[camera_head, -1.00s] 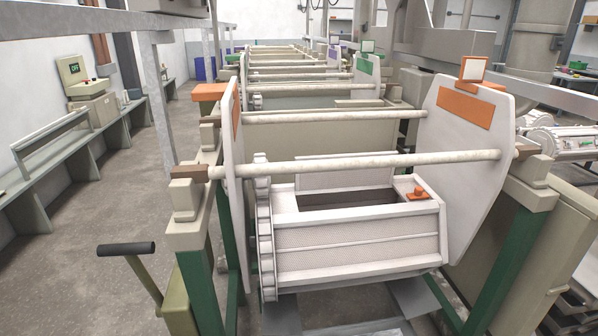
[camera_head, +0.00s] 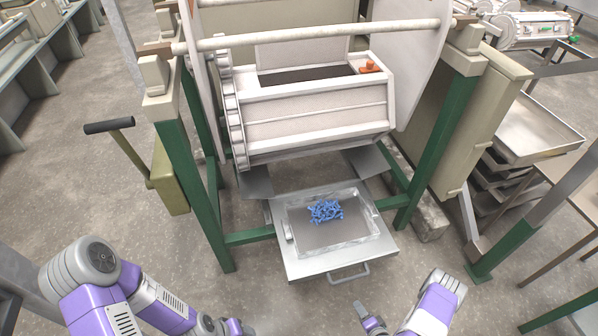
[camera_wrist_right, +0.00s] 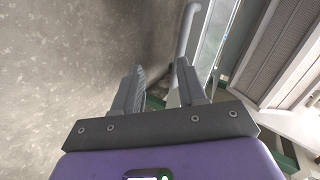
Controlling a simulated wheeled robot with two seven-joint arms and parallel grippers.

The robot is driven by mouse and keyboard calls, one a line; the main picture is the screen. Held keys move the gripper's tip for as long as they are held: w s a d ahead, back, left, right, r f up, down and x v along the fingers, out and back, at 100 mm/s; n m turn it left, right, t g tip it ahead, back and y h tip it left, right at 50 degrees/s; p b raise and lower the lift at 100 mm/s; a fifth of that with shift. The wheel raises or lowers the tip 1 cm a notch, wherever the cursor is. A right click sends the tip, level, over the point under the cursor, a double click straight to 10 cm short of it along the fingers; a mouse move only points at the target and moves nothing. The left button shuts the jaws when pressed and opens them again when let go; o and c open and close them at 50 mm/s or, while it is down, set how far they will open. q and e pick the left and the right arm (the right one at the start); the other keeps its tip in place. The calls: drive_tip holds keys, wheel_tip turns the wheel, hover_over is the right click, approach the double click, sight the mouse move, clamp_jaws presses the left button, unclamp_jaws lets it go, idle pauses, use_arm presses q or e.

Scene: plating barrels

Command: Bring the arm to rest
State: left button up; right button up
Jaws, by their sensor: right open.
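My right gripper (camera_head: 369,317) is low in the head view, in front of the pull-out tray and to the right of its handle. In the right wrist view its two grey fingers (camera_wrist_right: 159,80) stand apart with nothing between them. My left arm comes in from the lower left. My left gripper (camera_head: 225,325) is at the bottom edge, partly cut off, and its jaws cannot be made out.
A white plating barrel (camera_head: 315,115) hangs in a green-legged frame. Below it a metal tray (camera_head: 303,265) with a handle holds a heap of blue parts (camera_head: 326,211). A lever (camera_head: 128,150) stands left. Steel trays (camera_head: 540,130) stand right. Floor at left is clear.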

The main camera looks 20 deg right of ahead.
drive_tip(key=w+a+r+n+g+y+p, duration=0.25)
drive_tip(key=w+a+r+n+g, duration=0.4)
drive_tip(key=a+r, duration=0.35)
drive_tip(key=s+a+r+n+g+p, duration=0.1)
drive_tip(key=s+a+r+n+g, duration=0.1)
drive_tip(key=s+a+r, duration=0.2)
drive_tip(key=s+a+r+n+g+y+p, duration=0.1)
drive_tip(key=s+a+r+n+g, duration=0.2)
drive_tip(key=a+r, duration=0.4)
drive_tip(key=shift+s+a+r, duration=0.3)
drive_tip(key=shift+s+r, duration=0.35)
drive_tip(key=shift+r, duration=0.1)
